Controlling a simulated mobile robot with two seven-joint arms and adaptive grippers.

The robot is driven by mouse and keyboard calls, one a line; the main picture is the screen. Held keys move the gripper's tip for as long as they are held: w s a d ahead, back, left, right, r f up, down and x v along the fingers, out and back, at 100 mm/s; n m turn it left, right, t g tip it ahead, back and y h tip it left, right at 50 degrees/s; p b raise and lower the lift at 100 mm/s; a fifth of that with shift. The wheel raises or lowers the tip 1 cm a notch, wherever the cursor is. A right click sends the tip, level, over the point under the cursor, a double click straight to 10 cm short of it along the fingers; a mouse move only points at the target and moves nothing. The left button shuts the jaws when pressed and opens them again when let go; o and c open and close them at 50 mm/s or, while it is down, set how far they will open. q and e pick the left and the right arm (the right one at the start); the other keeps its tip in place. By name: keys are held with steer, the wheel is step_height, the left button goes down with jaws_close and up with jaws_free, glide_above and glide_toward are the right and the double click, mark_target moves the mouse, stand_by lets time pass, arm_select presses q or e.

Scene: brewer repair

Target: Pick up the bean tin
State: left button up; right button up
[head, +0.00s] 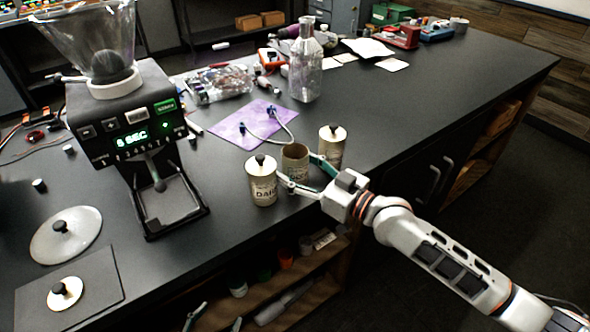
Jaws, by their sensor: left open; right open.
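The left tin (262,184) has a lid with a black knob and a label that seems to start "DAI". The middle tin (295,158) is tan and has no lid on it. The right tin (332,147) has a black-knobbed lid. I cannot tell from labels which one is the bean tin. My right gripper (305,173) is open, its fingers on either side of the middle tin; contact is unclear. My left gripper (212,320) is open and empty at the bottom edge, below the bench top.
A grinder (135,135) with a lit display stands to the left. A purple cloth (232,124) with a bent tube lies behind the tins, near a clear bottle (305,75). Loose lids (80,222) lie front left. A shelf with jars (285,290) is under the bench.

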steer(key=c, duration=1.3)
steer(key=shift+c, duration=0.2)
steer(key=shift+r, duration=0.15)
